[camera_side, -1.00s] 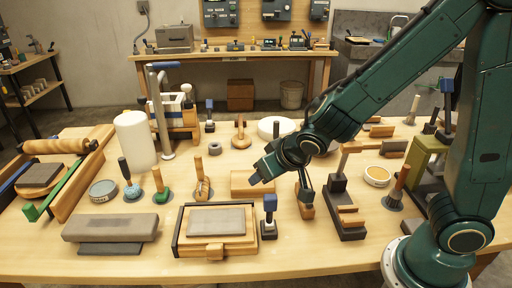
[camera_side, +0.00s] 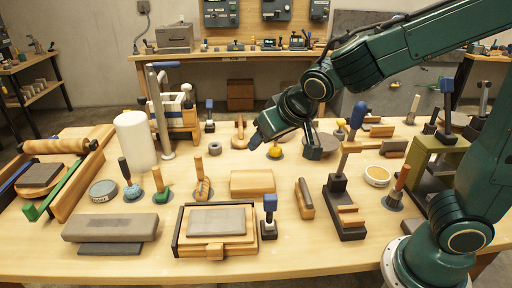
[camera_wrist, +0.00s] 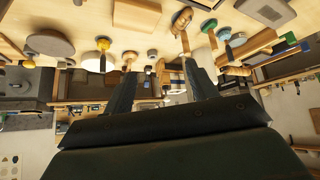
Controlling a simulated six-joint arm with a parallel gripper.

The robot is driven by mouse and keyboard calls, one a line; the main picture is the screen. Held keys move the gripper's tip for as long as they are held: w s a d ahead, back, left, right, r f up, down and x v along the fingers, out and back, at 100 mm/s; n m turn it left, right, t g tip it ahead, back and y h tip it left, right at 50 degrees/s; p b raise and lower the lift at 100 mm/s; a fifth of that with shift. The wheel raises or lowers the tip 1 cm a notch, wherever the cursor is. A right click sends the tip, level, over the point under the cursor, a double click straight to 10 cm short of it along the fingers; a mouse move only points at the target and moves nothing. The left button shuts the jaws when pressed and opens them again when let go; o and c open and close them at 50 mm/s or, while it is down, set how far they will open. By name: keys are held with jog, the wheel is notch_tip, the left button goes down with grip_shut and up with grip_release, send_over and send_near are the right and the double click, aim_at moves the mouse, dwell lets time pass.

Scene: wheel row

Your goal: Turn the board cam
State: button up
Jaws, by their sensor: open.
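I cannot tell for certain which part is the board cam. My gripper (camera_side: 285,147) is open and empty over the back middle of the bench, fingers spread. A yellow-based knob (camera_side: 275,151) shows between its fingers in the side view; whether they are around it or only in line with it is unclear. In the wrist view my two fingers (camera_wrist: 160,90) are apart with nothing held between them. Upright wooden handles on round bases stand to the left, one on a green base (camera_side: 160,188) and one on a wooden base (camera_side: 202,182).
A framed board with a grey slab (camera_side: 217,220) lies at the front, a blue-topped post (camera_side: 269,215) beside it. A wooden block (camera_side: 252,183) lies in the middle. A white cylinder (camera_side: 135,140) and metal post (camera_side: 158,110) stand left. A stepped wooden stand (camera_side: 343,205) is right.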

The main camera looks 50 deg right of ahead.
jog(key=c, duration=0.6)
jog(key=shift+w+d+f+m+g, duration=0.1)
jog(key=shift+f+m+g, duration=0.2)
jog(key=shift+f+m, duration=0.1)
jog(key=c, duration=0.6)
jog(key=f+m, duration=0.1)
jog(key=f+m+g+h, duration=0.1)
jog(key=m, duration=0.1)
jog(key=d+f+m+g, duration=0.1)
jog(key=m, duration=0.1)
jog(key=shift+w+f, duration=0.15)
jog(key=shift+f, duration=0.1)
grip_shut()
jog(key=f+m+g, duration=0.1)
jog(key=f+m+g+h, duration=0.1)
jog(key=m, duration=0.1)
jog(key=shift+d, duration=0.3)
